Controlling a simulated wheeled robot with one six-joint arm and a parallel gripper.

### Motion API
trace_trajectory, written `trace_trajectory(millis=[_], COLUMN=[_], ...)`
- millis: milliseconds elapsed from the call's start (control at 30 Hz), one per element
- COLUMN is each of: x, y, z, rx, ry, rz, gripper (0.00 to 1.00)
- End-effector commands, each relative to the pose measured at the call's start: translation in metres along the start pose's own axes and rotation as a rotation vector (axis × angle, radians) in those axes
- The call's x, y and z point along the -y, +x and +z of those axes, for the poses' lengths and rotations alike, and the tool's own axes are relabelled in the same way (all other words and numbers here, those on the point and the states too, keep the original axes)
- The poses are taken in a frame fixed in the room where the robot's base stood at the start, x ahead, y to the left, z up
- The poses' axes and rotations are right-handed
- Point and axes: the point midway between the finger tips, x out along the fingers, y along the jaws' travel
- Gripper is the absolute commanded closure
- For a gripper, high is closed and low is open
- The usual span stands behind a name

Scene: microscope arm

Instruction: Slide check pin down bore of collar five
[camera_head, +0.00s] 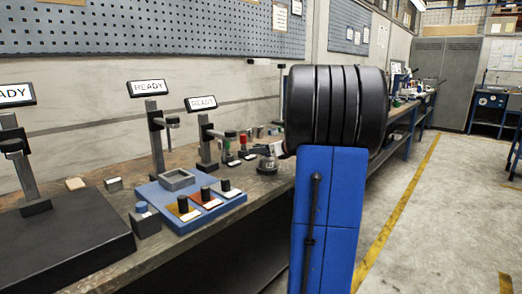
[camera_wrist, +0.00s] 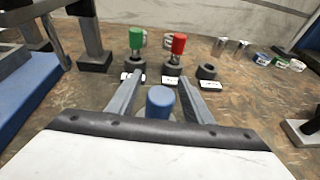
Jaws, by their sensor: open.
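My gripper (camera_wrist: 161,84) is open, its two fingers on either side of a blue cylinder (camera_wrist: 160,101). It looks like a pin's handle; whatever is below it is hidden. Beyond the fingers, a green-handled pin (camera_wrist: 136,40) and a red-handled pin (camera_wrist: 178,46) stand upright over dark collars. To their right is a dark collar (camera_wrist: 207,72) with an open top and a white label (camera_wrist: 210,85). The label numbers are too small to read, so I cannot tell which is collar five.
A blue tray (camera_head: 172,217) with several dark pieces and labels lies to the left in the head view. Stands with READY signs (camera_head: 150,87) rise behind it. Bare bench shows between the collars and jars.

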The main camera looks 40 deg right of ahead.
Motion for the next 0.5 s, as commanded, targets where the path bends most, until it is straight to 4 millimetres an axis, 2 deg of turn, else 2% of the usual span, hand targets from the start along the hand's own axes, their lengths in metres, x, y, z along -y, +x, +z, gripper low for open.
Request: trace_trajectory(millis=[167,500], x=[0.001,0.001], y=[-0.016,-0.080], z=[0.001,0.001], rx=[0.002,0.002], ry=[0.001,0.000], rz=[-0.003,-0.004], gripper=[0.54,0.54])
